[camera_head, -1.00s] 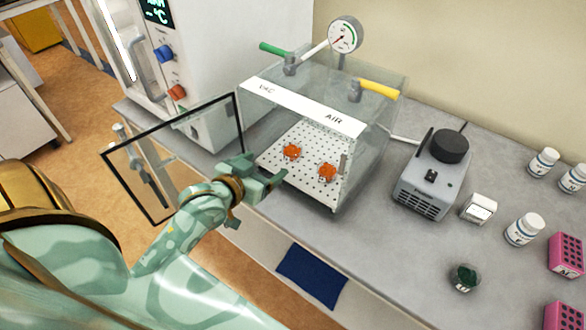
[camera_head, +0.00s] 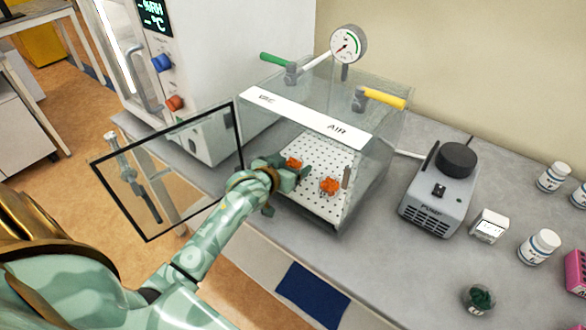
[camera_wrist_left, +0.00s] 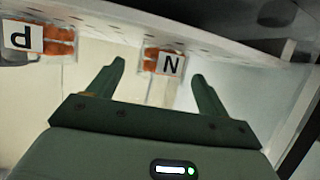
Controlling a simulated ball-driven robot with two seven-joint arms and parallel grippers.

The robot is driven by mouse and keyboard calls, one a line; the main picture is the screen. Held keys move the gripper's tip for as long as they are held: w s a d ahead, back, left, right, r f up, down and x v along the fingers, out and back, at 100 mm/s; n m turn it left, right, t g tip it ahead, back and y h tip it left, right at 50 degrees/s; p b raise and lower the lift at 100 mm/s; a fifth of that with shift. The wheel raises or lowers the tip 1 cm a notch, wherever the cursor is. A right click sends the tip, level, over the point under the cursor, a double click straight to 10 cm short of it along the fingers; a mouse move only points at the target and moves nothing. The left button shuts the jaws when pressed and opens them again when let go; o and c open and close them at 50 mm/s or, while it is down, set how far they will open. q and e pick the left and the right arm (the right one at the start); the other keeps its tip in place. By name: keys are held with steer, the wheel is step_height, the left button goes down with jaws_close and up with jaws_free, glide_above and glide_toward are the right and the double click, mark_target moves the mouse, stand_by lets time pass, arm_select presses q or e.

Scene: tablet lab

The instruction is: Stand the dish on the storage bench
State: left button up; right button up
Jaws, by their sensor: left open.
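Two small clear dishes with orange contents stand on a white perforated shelf (camera_head: 312,203) inside the clear chamber (camera_head: 385,140). In the head view, one dish (camera_head: 294,163) is just beyond my left gripper (camera_head: 288,180) and the other dish (camera_head: 330,187) is to its right. The wrist view shows their labels: an N dish (camera_wrist_left: 165,64) between and beyond the fingertips, and a P dish (camera_wrist_left: 40,38) at the left. My left gripper (camera_wrist_left: 158,71) is open and empty, at the chamber's open front. My right gripper is not in view.
The chamber's framed door (camera_head: 165,175) hangs open at the left, close to my left arm. A pump (camera_head: 438,190), a white box (camera_head: 489,226) and white bottles (camera_head: 538,246) stand on the grey bench (camera_head: 410,270). A blue mat (camera_head: 312,295) lies at the front.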

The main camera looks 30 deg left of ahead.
arm_select(q)
steer(key=shift+x, duration=1.1)
steer(key=shift+s+r, duration=0.1)
steer(key=shift+s, duration=0.05)
steer(key=shift+c, duration=1.2)
steer(key=c, duration=0.9)
